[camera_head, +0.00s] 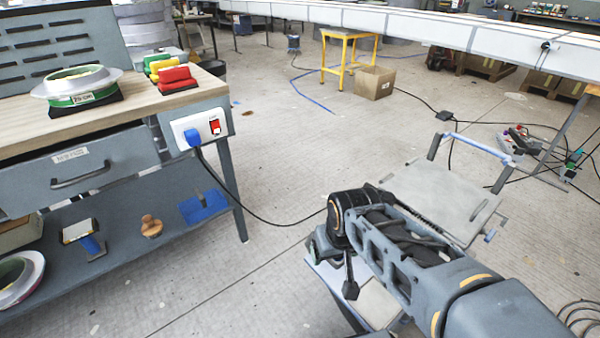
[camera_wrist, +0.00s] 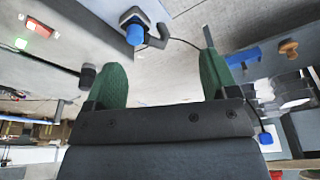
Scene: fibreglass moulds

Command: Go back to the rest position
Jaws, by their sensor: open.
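In the wrist view my gripper (camera_wrist: 162,82) shows two green fingers spread wide apart, with nothing between them. In the head view my arm is folded at the lower right, over the floor and clear of the workbench; the fingers cannot be made out there. The workbench (camera_head: 128,118) stands at the left. A blue plug (camera_head: 193,137) sits in the white socket box (camera_head: 180,124) on its end, beside a red switch. The blue plug also shows beyond the fingers in the wrist view (camera_wrist: 135,34).
A black cable (camera_head: 240,202) runs from the plug across the floor towards my arm. A ring-shaped mould (camera_head: 78,84) and coloured blocks (camera_head: 173,73) stand on the bench. A yellow stool (camera_head: 348,34) and cardboard box (camera_head: 374,82) stand further back. The middle floor is clear.

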